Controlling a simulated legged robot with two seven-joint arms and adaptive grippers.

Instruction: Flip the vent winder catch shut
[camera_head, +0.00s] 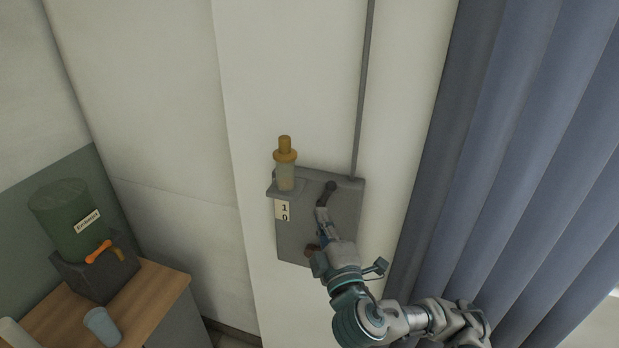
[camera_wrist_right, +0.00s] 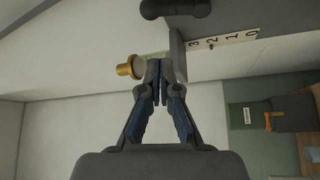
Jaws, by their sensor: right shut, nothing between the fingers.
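A grey winder plate (camera_head: 345,215) is fixed to the pale wall in the head view. A dark lever with a rounded end (camera_head: 329,188) stands on its upper part, and I take it for the catch. It seems to be the dark rounded piece (camera_wrist_right: 175,8) cut off at the top of the wrist view. My right gripper (camera_head: 321,213) is in front of the plate, just below the lever in the picture. In the wrist view its fingers (camera_wrist_right: 158,75) are together and empty. I cannot tell whether they touch the lever. The gripper hides part of the plate. My left gripper is out of view.
A gold-capped bottle (camera_head: 285,165) stands at the plate's upper left, above a number scale (camera_head: 283,210). A reddish-brown part (camera_head: 312,248) shows low on the plate. A blue-grey curtain (camera_head: 500,130) hangs right. A green dispenser (camera_head: 75,220) and cup (camera_head: 102,325) stand on a wooden-topped cabinet.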

